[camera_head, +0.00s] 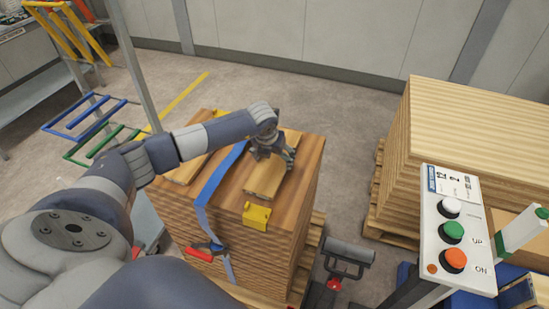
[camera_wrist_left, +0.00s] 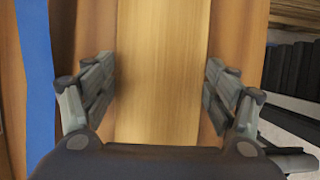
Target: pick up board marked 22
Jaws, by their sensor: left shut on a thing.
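A light wooden board (camera_head: 265,180) lies on top of a stack of wooden panels (camera_head: 265,240). No number can be read on it, so I cannot tell whether it is the one marked 22. My left gripper (camera_head: 287,156) is over the board's far part, shut on it. In the left wrist view the board (camera_wrist_left: 160,100) runs between the two fingers of my left gripper (camera_wrist_left: 160,68), which sit at its two long sides. The board still looks flat on the stack. My right gripper is not in view.
A blue strap (camera_head: 213,180) with a red buckle (camera_head: 205,250) crosses the stack left of the board; a yellow corner piece (camera_head: 256,215) sits at the near edge. Another panel stack (camera_head: 480,125) and a button box (camera_head: 450,235) stand right. Floor behind is clear.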

